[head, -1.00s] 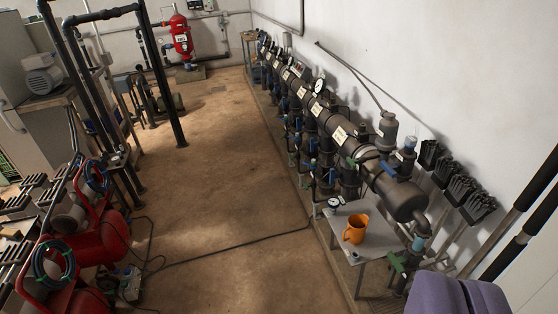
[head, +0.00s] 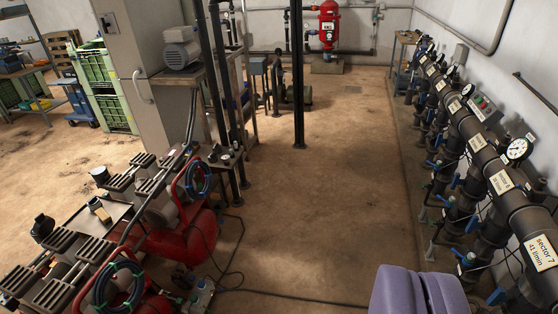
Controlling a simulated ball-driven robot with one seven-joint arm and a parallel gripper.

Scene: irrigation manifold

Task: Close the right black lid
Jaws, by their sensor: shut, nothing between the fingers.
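I cannot make out for certain a black lid, open or closed. At the left, a round black cap-like part (head: 42,228) and a dark round part (head: 100,175) stand by the red compressors (head: 185,235); I cannot tell whether either is a lid. My gripper (head: 420,291) shows as a purple two-lobed shape at the bottom edge, right of centre. It is shut and empty, with its lower part cut off by the frame. It appears apart from the compressors and the pipes.
The dark manifold pipe (head: 487,155) with gauges and blue valves runs along the right wall. A grey cabinet (head: 140,75), green crates (head: 112,90) and a black post (head: 298,80) stand farther back. A cable (head: 290,296) crosses the floor. The middle floor is open.

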